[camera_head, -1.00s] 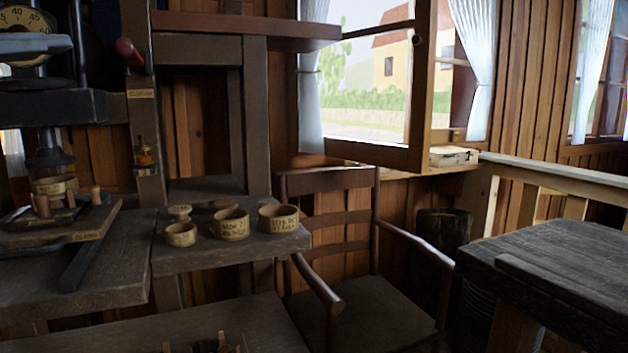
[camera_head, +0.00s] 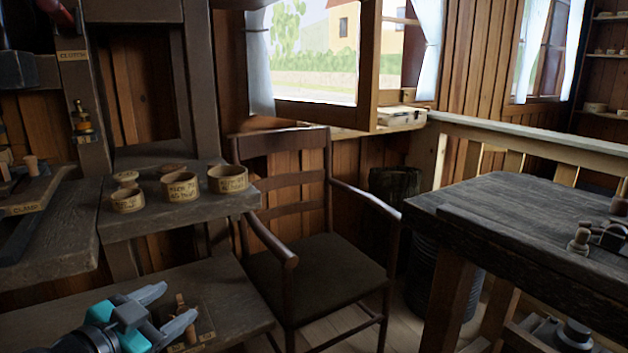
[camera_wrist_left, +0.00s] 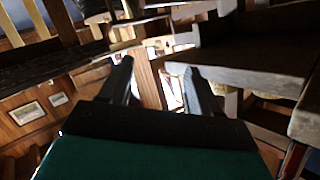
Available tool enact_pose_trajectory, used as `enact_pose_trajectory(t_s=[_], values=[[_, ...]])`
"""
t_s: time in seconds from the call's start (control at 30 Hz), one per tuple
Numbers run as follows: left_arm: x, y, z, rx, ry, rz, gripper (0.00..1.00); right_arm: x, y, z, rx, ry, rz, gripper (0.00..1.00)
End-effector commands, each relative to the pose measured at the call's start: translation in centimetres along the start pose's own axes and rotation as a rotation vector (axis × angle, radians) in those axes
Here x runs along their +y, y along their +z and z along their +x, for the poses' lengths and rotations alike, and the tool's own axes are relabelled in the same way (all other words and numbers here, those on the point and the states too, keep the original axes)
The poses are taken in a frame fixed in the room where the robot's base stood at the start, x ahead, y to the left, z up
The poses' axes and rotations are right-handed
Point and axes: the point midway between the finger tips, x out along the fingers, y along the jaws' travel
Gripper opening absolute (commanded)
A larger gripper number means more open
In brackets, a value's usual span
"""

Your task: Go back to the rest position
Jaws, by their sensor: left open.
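My left gripper (camera_head: 172,306) shows at the bottom left of the head view, with grey fingers and teal parts. It is open, with its two fingers apart, above the low dark bench. A small wooden turned piece on a dark labelled plate (camera_head: 205,325) shows just beyond and between the fingers; I cannot tell whether a finger touches it. In the left wrist view the two fingers (camera_wrist_left: 157,80) stand apart with nothing between them. My right gripper is not in view.
Several round labelled wooden boxes (camera_head: 182,186) stand on the shelf table at the left. A wooden armchair (camera_head: 318,270) stands in the middle. A dark workbench (camera_head: 500,215) with small turned pieces (camera_head: 580,240) is at the right. A window (camera_head: 315,50) is behind.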

Motion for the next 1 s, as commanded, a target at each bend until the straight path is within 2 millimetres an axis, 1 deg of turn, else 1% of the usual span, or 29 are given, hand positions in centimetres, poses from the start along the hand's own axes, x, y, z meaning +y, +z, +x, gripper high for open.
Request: enact_pose_trajectory(t_s=[0.03,0.07,0.1,0.17,0.2,0.27,0.3,0.37,0.4,0.47,0.5,0.57,0.7,0.87,1.0], values=[[3.2,3.0,-0.1,-0.043,0.015,-0.083,0.63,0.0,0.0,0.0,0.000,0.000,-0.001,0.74],[4.8,4.5,-0.3,-0.067,0.019,-0.122,0.63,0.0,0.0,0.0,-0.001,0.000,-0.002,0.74],[6.8,6.3,-0.6,-0.097,0.022,-0.170,0.63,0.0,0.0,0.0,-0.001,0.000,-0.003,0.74],[9.8,8.6,-1.3,-0.140,0.024,-0.236,0.63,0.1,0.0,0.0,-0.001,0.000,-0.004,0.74],[11.5,10.0,-1.9,-0.170,0.024,-0.276,0.63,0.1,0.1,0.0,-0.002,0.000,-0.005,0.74],[14.1,11.7,-2.8,-0.211,0.022,-0.329,0.63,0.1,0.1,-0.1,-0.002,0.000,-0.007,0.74],[15.6,12.7,-3.4,-0.236,0.020,-0.363,0.63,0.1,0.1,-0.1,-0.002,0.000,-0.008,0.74],[17.9,14.0,-4.4,-0.277,0.018,-0.408,0.63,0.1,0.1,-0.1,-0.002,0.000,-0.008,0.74],[19.4,14.8,-5.1,-0.302,0.016,-0.439,0.63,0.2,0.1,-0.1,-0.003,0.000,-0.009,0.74],[21.5,15.8,-6.2,-0.341,0.011,-0.480,0.63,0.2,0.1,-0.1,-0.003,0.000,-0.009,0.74],[22.9,16.4,-7.0,-0.367,0.007,-0.508,0.63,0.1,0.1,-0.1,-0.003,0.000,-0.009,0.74],[21.5,14.7,-7.4,-0.362,-0.001,-0.496,0.63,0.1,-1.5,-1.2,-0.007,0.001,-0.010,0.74],[20.3,13.1,-8.2,-0.367,-0.009,-0.488,0.63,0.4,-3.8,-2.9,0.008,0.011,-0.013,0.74],[18.6,10.8,-9.5,-0.375,-0.024,-0.481,0.63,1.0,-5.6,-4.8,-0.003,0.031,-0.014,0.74],[17.1,8.7,-10.7,-0.383,-0.037,-0.473,0.63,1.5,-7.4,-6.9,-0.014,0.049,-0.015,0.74]])
